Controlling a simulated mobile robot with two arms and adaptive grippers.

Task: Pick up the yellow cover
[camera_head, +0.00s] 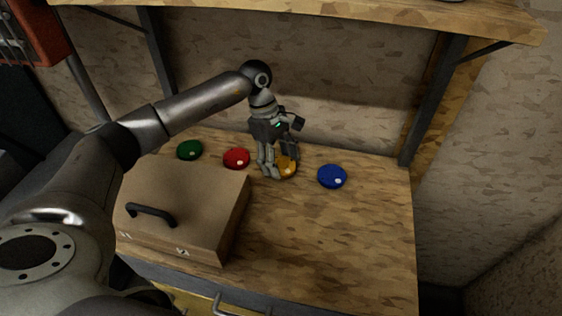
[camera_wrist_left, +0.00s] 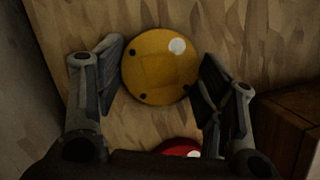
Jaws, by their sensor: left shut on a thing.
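The yellow cover (camera_head: 286,166) is a round disc on the wooden table, between the red and blue discs. My left gripper (camera_head: 279,170) points down over it, with a finger on each side. In the left wrist view the yellow cover (camera_wrist_left: 160,67) lies between the two fingers (camera_wrist_left: 163,75), showing a white spot and small dark dots. The gripper is shut on the cover, which appears to be at table level; I cannot tell whether it is lifted. The fingers hide part of the cover in the head view. My right gripper is not in view.
A green disc (camera_head: 190,150) and a red disc (camera_head: 236,158) lie left of the yellow one, a blue disc (camera_head: 332,176) right. A brown box (camera_head: 200,205) with a black handle stands front left. A shelf (camera_head: 330,15) hangs above. The table's front right (camera_head: 340,245) is clear.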

